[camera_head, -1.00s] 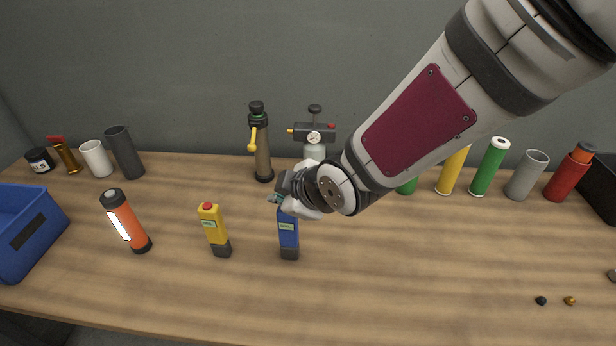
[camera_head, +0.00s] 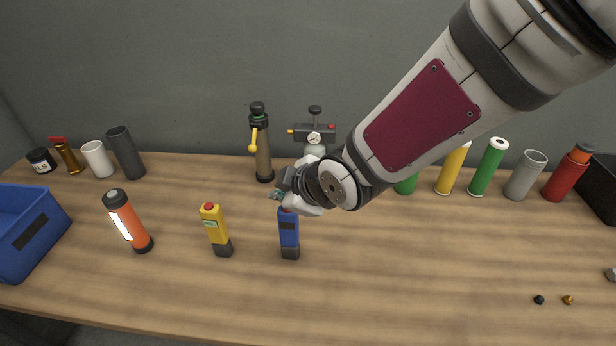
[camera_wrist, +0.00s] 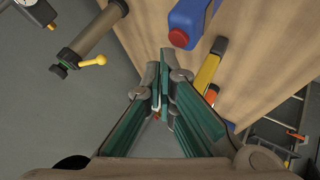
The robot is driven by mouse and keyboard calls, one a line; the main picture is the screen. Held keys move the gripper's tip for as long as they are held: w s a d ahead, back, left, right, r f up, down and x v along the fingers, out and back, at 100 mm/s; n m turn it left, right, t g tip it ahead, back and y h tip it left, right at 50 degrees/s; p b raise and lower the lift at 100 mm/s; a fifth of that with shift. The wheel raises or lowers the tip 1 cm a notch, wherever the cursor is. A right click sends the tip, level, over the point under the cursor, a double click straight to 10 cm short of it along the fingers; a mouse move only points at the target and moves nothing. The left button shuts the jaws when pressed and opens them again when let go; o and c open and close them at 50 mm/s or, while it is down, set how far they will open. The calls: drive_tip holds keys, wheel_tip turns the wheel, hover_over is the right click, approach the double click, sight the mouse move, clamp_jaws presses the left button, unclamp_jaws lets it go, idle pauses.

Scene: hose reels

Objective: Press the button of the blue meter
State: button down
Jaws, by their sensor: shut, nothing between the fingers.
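The blue meter (camera_head: 289,238) stands upright on the table, and its display looks dark. In the wrist view the blue meter (camera_wrist: 192,18) shows at the top, with its round red button (camera_wrist: 179,38) facing the camera. My gripper (camera_head: 277,195) is just above the meter's top and slightly to its left in the head view. Its teal fingers are shut with nothing between them. In the wrist view my gripper's fingertips (camera_wrist: 165,58) appear beside the button, with a small gap in the picture. My gripper partly hides the meter's top in the head view.
A yellow meter (camera_head: 215,229) with a red button stands left of the blue one, and an orange flashlight (camera_head: 127,222) farther left. A brown nozzle with yellow lever (camera_head: 262,145) and a gauge device (camera_head: 314,133) stand behind.

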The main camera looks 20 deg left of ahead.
wheel_tip(320, 180, up, 6)
drive_tip(key=p, duration=0.5)
idle(0.5)
drive_tip(key=d+r+m+t+h, duration=0.1)
drive_tip(key=d+r+m+h, duration=0.3)
drive_tip(key=d, duration=0.7)
drive_tip(key=d+r+m+t+h, duration=0.15)
drive_tip(key=d+r+m, duration=0.4)
drive_tip(key=d, duration=0.65)
drive_tip(key=s+d+r+m+g+h, duration=0.1)
drive_tip(key=s+d+r+m, duration=0.1)
drive_tip(key=s+d+m, duration=0.3)
drive_tip(key=s+d+r+m+g+h, duration=0.1)
drive_tip(key=s+d+r+m, duration=0.2)
drive_tip(key=s+d, duration=0.7)
drive_tip(key=s+m, duration=0.2)
drive_tip(key=s, duration=0.1)
drive_tip(key=shift+s, duration=0.25)
